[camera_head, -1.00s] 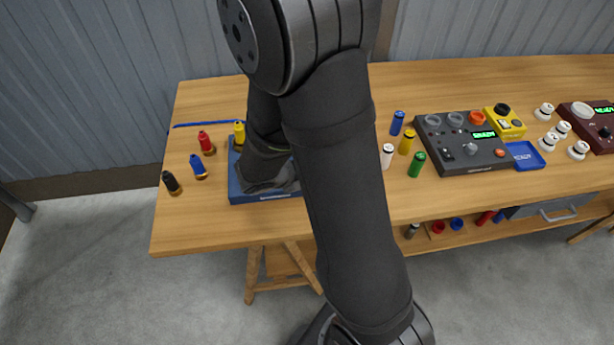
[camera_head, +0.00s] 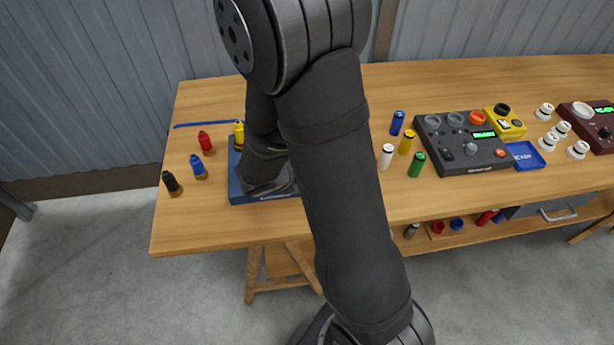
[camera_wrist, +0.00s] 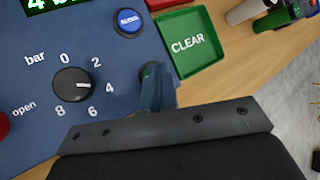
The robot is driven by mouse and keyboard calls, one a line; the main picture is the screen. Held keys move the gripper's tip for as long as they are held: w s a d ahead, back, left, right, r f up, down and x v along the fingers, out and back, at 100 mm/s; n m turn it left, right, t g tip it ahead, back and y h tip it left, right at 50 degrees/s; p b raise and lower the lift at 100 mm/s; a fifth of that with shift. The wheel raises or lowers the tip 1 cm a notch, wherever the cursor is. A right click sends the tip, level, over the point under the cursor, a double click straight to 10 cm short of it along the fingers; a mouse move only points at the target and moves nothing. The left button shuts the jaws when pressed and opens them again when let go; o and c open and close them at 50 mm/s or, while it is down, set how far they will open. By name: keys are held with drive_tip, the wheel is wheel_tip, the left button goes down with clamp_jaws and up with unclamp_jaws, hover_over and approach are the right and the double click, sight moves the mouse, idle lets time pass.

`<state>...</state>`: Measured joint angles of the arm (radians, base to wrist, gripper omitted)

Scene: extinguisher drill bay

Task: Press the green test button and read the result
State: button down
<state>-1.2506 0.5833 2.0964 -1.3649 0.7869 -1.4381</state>
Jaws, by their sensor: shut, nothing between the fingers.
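A blue test panel (camera_head: 237,188) lies on the bench at the left, mostly covered by my arm. In the wrist view the panel (camera_wrist: 30,80) shows a black dial (camera_wrist: 72,84) marked in bar from 0 to 8, and a blue button (camera_wrist: 128,22). Its display (camera_wrist: 52,4) has green characters starting "4 b", cut off by the frame edge. My gripper (camera_wrist: 158,85) is shut and empty, low over the panel's right part. A small dark round part (camera_wrist: 148,70) shows partly behind the fingertips. I cannot tell whether it is the green button or whether they touch.
A green tray (camera_wrist: 190,42) marked CLEAR sits right of the fingertips. Red (camera_head: 206,142), blue (camera_head: 198,166) and black (camera_head: 171,182) cylinders stand left of the panel. Several more stand right of my arm, before a grey device (camera_head: 440,160). The bench's front left is clear.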

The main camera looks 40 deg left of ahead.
drive_tip(key=shift+r, duration=0.85)
drive_tip(key=shift+r, duration=2.5)
drive_tip(key=shift+r, duration=1.9)
drive_tip(key=shift+f, duration=0.15)
